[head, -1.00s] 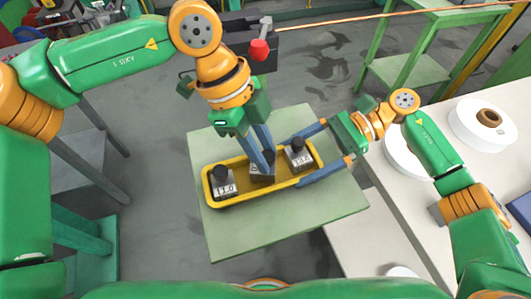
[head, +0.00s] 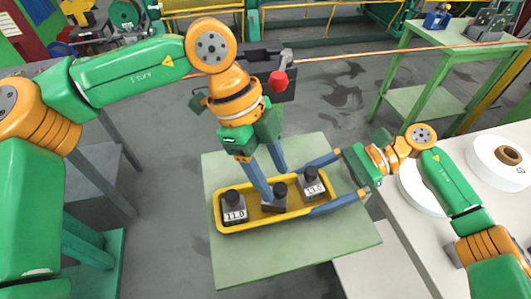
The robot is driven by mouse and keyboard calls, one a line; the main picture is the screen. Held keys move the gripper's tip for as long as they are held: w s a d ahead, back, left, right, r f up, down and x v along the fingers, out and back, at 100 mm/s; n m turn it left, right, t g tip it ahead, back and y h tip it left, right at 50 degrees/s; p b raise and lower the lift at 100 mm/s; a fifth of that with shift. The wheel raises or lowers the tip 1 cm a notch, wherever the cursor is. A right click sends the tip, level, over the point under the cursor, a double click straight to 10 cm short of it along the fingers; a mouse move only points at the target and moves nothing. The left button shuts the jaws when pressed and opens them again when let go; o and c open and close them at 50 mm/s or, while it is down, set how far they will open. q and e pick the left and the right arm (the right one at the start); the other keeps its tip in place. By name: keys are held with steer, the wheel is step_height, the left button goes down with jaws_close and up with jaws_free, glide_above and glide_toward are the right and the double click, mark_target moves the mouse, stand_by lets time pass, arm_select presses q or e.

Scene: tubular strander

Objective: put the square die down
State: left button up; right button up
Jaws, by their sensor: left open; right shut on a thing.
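The square die (head: 273,205), a small grey block with a dark knob on top, sits in the middle of the yellow tray (head: 240,226), between two other dies. Its face is partly hidden and I cannot read a number. My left gripper (head: 276,186) is open above it, one finger beside its left side and the other behind it, pointing down. My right gripper (head: 330,183) is shut across the tray's right end, one finger along each long side.
A die marked 11.0 (head: 234,209) stands at the tray's left end and another die (head: 312,185) at its right end. The tray appears to rest on a green table (head: 270,262), clear in front. A white counter (head: 385,250) with reels (head: 498,163) stands at right.

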arm_select(q)
steer(key=v, duration=0.9)
steer(key=shift+a+r, duration=0.1)
steer(key=shift+r, duration=0.05)
arm_select(e)
steer(key=shift+r, duration=0.1)
steer(key=o, duration=1.1)
